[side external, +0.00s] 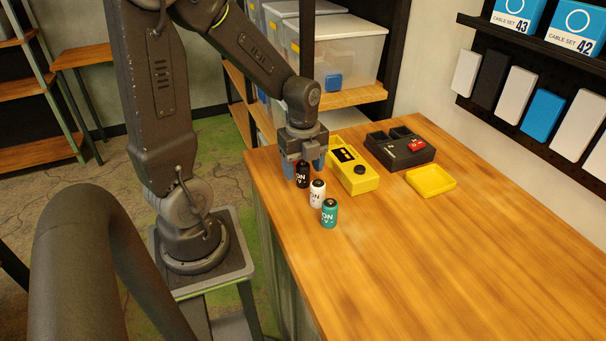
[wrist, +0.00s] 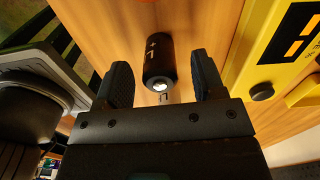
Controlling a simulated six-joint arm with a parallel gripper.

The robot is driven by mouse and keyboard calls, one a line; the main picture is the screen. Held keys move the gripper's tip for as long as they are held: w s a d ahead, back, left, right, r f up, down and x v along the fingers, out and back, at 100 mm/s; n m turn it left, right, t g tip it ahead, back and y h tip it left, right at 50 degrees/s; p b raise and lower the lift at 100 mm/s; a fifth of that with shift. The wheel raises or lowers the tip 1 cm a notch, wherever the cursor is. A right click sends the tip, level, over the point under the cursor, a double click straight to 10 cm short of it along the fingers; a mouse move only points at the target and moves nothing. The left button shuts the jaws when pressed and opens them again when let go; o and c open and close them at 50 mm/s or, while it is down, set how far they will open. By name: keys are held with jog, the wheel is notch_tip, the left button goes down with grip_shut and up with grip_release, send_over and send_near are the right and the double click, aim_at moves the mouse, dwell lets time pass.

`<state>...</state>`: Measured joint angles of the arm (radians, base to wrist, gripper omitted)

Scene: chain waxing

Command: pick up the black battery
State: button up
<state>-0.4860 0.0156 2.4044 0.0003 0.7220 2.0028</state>
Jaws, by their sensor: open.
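The black battery (side external: 303,174) stands upright on the wooden table near its left edge, at the far end of a short row of batteries. It also shows in the wrist view (wrist: 159,62), between the two fingers, with a gap on each side. My gripper (side external: 304,168) is open, pointing down over the black battery, its blue-grey fingers on either side of it. The gripper also shows in the wrist view (wrist: 162,84). The fingers partly hide the battery's upper part in the side view. I cannot tell whether either finger touches it.
A white battery (side external: 317,194) and a teal battery (side external: 329,214) stand close in front. A yellow meter (side external: 352,166) is just right of the gripper. The table's right and front are clear.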

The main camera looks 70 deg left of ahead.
jog(key=shift+f, duration=0.45)
jog(key=c, duration=1)
jog(key=shift+r, duration=0.1)
